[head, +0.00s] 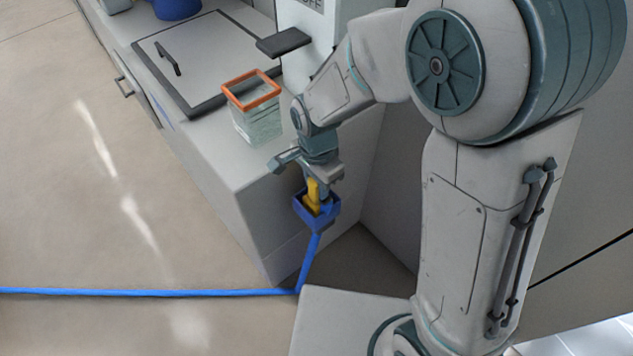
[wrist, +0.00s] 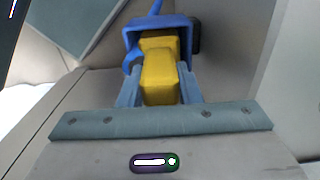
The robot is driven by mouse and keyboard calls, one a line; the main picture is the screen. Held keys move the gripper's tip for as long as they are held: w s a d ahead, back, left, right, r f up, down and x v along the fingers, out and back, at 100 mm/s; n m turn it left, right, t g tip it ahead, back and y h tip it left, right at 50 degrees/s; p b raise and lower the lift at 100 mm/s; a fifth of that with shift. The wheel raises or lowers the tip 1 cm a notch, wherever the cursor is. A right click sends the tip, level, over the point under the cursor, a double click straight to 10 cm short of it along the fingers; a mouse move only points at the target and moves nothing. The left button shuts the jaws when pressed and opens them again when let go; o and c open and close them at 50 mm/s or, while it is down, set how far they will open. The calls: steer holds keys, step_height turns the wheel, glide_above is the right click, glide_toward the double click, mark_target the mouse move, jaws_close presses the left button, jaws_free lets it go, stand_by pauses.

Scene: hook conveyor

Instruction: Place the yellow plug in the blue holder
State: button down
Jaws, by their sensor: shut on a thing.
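The yellow plug (head: 313,193) is upright in the head view, with its lower part inside the open-topped blue holder (head: 318,214). In the wrist view the yellow plug (wrist: 160,78) runs from between my fingers into the blue holder (wrist: 185,24). My gripper (head: 313,183) is over the holder and shut on the plug's upper part. In the wrist view its fingers (wrist: 160,90) press on both sides of the plug. The plug's lower end is hidden by the holder's walls, so I cannot tell whether it rests on the bottom.
A blue strip or cable (head: 150,292) runs along the floor and up to the holder. A glass container with an orange rim (head: 251,89) stands on the counter (head: 225,160) behind my gripper. A grey-framed lid (head: 205,60) lies farther back. The floor at left is clear.

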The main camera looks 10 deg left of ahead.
steer(key=shift+f, duration=0.2)
steer(key=c, duration=1.1)
jaws_free()
steer(key=shift+o, duration=0.2)
steer(key=shift+r, duration=0.15)
step_height(320, 180, up, 12)
steer(key=p, duration=0.2)
steer(key=s+d+r+n+t, duration=0.1)
steer(key=s+d+n, duration=0.2)
steer(key=d, duration=0.8)
steer(key=s+d+r+n+t, duration=0.1)
steer(key=s+d+n, duration=0.3)
steer(key=d, duration=0.7)
steer(key=shift+s+d+r+n, duration=0.15)
steer(key=shift+s+r+n, duration=0.15)
steer(key=shift+r+n, duration=0.35)
